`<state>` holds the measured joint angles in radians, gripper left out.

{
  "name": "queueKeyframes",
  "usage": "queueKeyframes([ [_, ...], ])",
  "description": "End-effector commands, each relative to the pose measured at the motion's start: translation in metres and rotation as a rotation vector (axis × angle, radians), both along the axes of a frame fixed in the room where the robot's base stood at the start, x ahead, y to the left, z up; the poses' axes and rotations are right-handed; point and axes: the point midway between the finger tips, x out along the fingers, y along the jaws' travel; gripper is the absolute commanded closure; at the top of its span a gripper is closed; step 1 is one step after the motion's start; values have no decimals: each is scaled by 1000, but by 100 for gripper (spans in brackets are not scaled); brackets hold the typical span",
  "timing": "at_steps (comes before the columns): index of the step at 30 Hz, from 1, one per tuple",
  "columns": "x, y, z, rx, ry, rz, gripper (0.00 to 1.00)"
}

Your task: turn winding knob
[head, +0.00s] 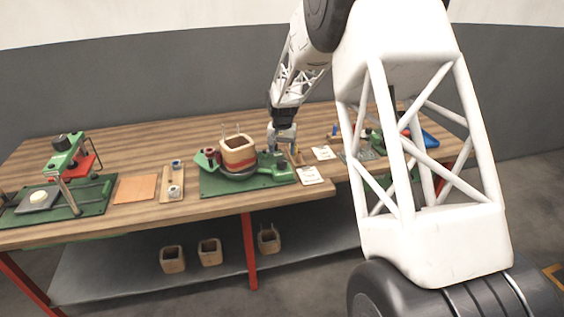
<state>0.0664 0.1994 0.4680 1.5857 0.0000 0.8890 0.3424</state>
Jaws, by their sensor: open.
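A winding station with a green base plate (222,187) stands near the middle of the bench. A squarish tan coil (238,150) with a reddish band sits on it, with thin leads standing up from its top. A green housing (274,168) is right of the coil. It carries a small dark part that may be the winding knob, too small to be sure. My gripper (282,146) is open and points down just above and behind this housing. Whether its fingers touch anything cannot be told from this view.
A green press (66,152) stands at the left, then an orange-brown sheet (135,188) and a wooden tray (165,193) with small spools. White cards (309,175) lie right of the station. Several coils (209,251) rest on the lower shelf. My arm hides part of the right side.

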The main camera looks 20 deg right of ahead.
Motion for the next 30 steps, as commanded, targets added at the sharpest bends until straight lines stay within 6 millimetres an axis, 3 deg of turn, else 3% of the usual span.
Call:
queueKeyframes([
  [12,0,0,-48,0,1,0,32],
  [26,0,0,-57,0,-1,0,32],
  [30,0,0,-57,0,-1,0,49],
])
